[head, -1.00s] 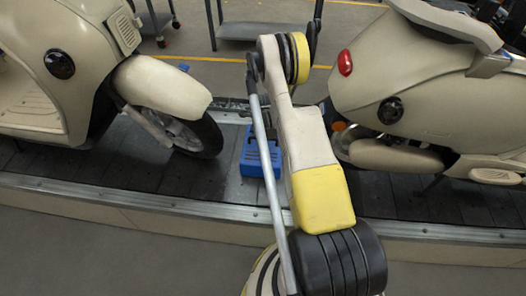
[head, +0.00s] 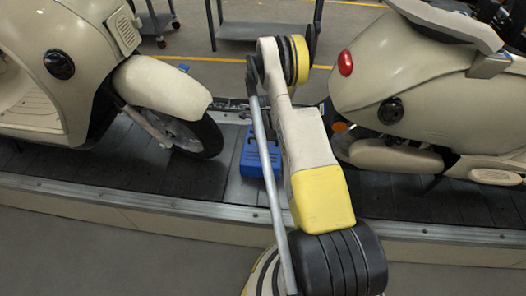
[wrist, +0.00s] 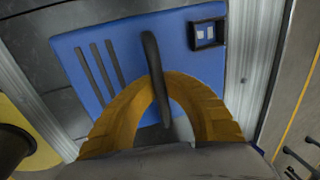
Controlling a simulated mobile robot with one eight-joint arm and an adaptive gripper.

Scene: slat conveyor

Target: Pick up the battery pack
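The battery pack (head: 252,160) is a blue box on the slat conveyor between the two scooters, partly hidden by my arm in the head view. In the wrist view the battery pack (wrist: 90,85) fills the middle, with dark slots at left, a small black-framed panel at upper right and a dark handle (wrist: 151,52) along its middle. The yellow fingers of my gripper (wrist: 158,82) come together on both sides of the handle and look shut on it. The pack appears to rest on the slats; no clear gap shows beneath it.
A cream scooter's front wheel (head: 197,137) stands close at left of the pack, and another scooter's rear body (head: 385,75) at right. The conveyor's metal edge rail (head: 130,198) runs along the near side. A grey cart (head: 262,31) stands behind on the floor.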

